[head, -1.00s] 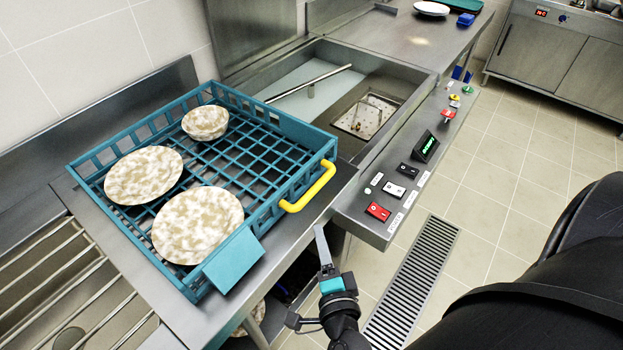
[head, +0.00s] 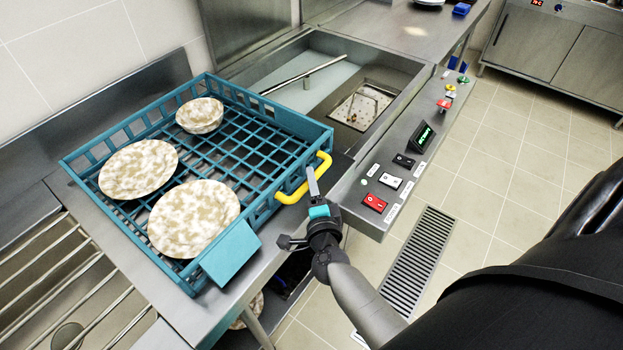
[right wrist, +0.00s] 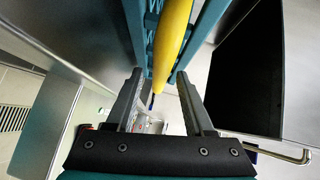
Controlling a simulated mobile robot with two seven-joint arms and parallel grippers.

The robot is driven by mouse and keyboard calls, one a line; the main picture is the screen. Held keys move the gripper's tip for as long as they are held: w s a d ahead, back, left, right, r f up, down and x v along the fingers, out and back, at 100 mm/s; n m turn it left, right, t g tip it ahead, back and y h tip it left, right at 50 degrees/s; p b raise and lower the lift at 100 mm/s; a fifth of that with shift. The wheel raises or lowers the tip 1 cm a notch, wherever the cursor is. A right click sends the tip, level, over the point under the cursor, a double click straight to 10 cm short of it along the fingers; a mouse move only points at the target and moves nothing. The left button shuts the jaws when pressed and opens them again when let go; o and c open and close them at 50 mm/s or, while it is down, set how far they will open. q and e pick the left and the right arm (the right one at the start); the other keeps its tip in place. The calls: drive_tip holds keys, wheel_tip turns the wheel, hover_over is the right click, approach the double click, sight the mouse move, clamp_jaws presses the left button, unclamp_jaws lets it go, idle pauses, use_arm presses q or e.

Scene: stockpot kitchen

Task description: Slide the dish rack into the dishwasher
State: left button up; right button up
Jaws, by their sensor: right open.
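The teal dish rack (head: 216,265) stands on the steel counter at left, with two speckled plates (head: 193,218) and a speckled bowl (head: 199,115) in it. Its yellow handle (head: 322,170) is on the side facing right. The dishwasher (head: 408,62), with an open steel basin, lies beyond the rack. My right gripper (head: 313,182) is at the handle, its jaws open. In the right wrist view the handle (right wrist: 172,40) runs between the open fingers (right wrist: 158,82) with gaps beside it. My left gripper is out of view.
A control panel with switches (head: 374,202) runs along the dishwasher's front edge, close to my right gripper. A wire-railed drainboard (head: 60,270) is at lower left. A floor grate (head: 418,260) lies in the open tiled floor at right.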

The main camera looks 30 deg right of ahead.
drive_tip(key=shift+x, duration=1.05)
drive_tip(key=shift+c, duration=0.4)
clamp_jaws()
idle(0.3)
